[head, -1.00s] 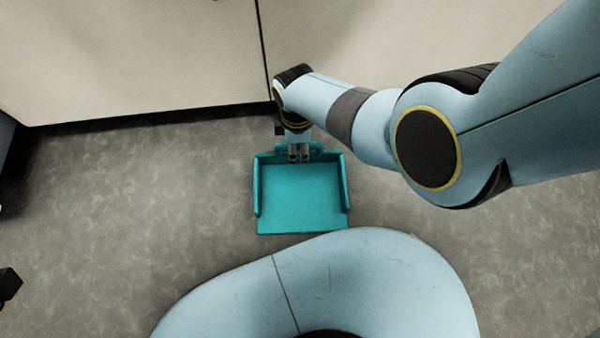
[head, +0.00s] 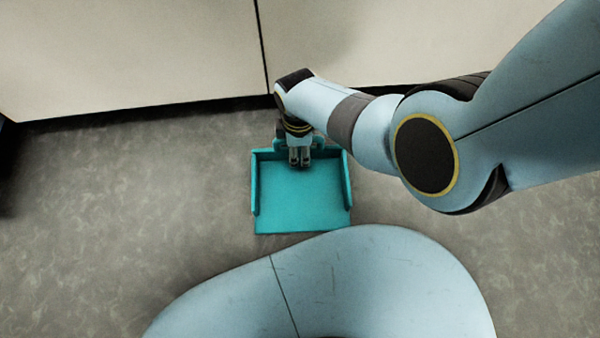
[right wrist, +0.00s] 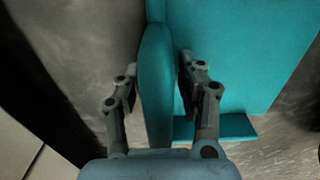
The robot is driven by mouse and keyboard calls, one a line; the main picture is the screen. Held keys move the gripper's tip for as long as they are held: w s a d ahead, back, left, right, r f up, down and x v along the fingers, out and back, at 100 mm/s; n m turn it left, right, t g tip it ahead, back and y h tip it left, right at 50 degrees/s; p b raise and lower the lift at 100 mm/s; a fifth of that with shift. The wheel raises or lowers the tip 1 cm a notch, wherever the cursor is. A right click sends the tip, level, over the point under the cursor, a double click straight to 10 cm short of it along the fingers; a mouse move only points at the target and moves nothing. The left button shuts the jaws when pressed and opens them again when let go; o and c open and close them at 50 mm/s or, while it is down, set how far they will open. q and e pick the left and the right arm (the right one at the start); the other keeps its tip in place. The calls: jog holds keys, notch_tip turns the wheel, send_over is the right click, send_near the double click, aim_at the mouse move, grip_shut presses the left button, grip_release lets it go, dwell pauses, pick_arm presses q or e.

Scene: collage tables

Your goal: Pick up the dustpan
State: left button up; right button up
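The teal dustpan (head: 300,210) shows below my right gripper in the head view, its open side toward me. My right gripper (head: 300,158) points down at its back edge. In the right wrist view the two fingers (right wrist: 158,75) stand on either side of a rounded upright teal part of the dustpan (right wrist: 156,100). The fingers are close to this part. I cannot tell whether they press on it. Whether the dustpan touches the floor is also unclear. My left gripper is not in view.
Pale cabinet fronts (head: 130,55) stand close behind the dustpan, with a dark gap along their foot. The grey floor (head: 120,210) to the left is clear. My rounded base lies just in front of the dustpan.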

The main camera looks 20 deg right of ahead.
grip_shut()
dwell(0.3)
dwell(0.4)
